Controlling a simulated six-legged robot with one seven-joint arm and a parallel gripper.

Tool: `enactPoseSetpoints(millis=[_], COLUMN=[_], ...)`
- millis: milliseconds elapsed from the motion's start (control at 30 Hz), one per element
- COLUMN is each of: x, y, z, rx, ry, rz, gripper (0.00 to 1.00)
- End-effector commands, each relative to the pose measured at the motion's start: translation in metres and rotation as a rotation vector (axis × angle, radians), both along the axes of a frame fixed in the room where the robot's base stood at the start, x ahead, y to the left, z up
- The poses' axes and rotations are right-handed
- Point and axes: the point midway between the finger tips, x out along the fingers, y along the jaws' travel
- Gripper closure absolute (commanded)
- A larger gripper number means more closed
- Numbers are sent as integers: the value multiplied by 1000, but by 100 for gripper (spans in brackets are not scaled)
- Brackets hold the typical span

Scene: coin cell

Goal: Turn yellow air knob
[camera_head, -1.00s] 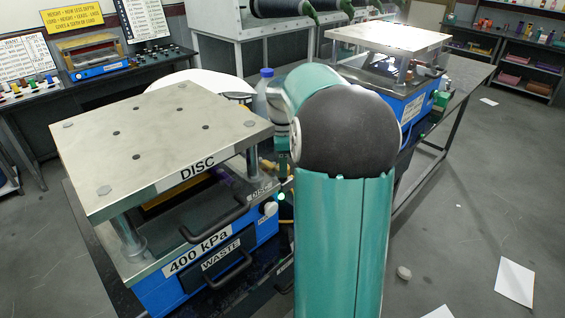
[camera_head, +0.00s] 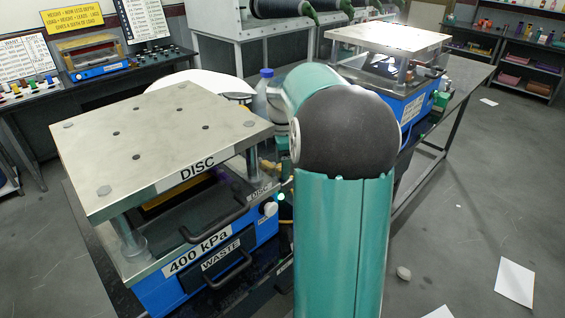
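A small yellow part (camera_head: 270,166), which may be the yellow air knob, shows just right of the DISC press (camera_head: 150,112), beside my arm. It is small and partly covered, so I cannot tell how it is turned. My teal arm with its dark round joint stands in front of this area. My gripper is hidden behind the arm, so neither its fingers nor any contact with the knob can be seen.
The press has a blue base with a 400 kPa label (camera_head: 198,251), a front handle (camera_head: 213,222) and a white knob (camera_head: 270,209). A second blue press (camera_head: 400,100) stands at the back right.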

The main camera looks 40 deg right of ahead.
Motion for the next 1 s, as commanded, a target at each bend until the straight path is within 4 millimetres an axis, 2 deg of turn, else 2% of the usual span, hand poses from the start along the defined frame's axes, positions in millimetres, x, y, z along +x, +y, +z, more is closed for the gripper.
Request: enactPoseSetpoints(millis=[233, 367, 467, 800, 1000], x=[0, 0, 0, 1, 0], y=[0, 0, 0, 0, 0], z=[1, 13, 30, 104, 131], rx=[1, 0, -1, -1, 1], ry=[1, 0, -1, -2, 1], rz=[0, 0, -1, 1, 0], gripper=[41, 41, 41, 41, 41])
